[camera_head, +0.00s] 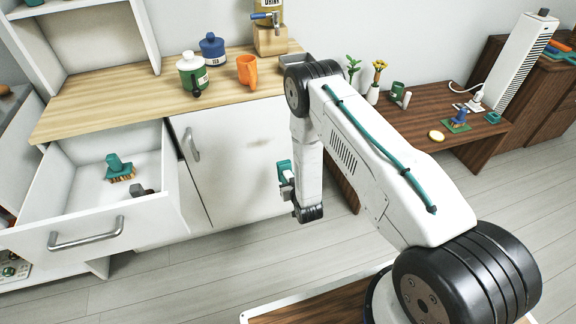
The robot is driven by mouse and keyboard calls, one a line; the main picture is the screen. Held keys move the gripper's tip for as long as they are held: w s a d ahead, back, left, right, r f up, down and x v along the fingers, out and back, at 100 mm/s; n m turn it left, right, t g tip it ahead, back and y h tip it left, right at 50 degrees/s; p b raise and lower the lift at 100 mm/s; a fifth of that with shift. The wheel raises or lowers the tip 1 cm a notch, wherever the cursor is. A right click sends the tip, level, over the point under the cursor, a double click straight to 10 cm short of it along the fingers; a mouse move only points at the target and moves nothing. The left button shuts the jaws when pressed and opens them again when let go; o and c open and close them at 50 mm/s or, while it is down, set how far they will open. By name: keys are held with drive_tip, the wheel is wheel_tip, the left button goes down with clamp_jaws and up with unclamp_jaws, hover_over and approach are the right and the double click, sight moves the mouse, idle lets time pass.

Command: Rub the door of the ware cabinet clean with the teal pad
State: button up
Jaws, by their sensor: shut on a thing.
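The white cabinet door (232,165) is below the wooden counter, with a bar handle (191,144) at its left edge. It looks shut. Faint brownish smudges show on its right half. My gripper (287,183) is at the right part of the door, below my white forearm. It is shut on the teal pad (284,167), which is seen edge-on and faces the door. I cannot tell whether the pad touches the door. The fingers are small and partly hidden by my arm.
An open drawer (88,232) juts out at the left, holding a teal brush (120,168) and a dark item. A green canister (192,73), blue canister (213,48) and orange mug (247,72) stand on the counter (115,105). A brown bench (425,120) is at the right. Floor before the door is clear.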

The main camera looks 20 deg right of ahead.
drive_tip(key=r+t, duration=0.1)
drive_tip(key=r, duration=0.1)
drive_tip(key=w+r+t, duration=0.1)
drive_tip(key=r, duration=0.1)
drive_tip(key=w+r+t, duration=0.1)
drive_tip(key=r, duration=0.1)
drive_tip(key=shift+t, duration=0.3)
drive_tip(key=shift+w+r, duration=0.15)
drive_tip(key=shift+w, duration=2.75)
drive_tip(key=shift+w, duration=0.9)
drive_tip(key=a, duration=0.7)
drive_tip(key=shift+a, duration=0.35)
drive_tip(key=a, duration=0.7)
drive_tip(key=shift+a, duration=0.25)
drive_tip(key=shift+d, duration=0.1)
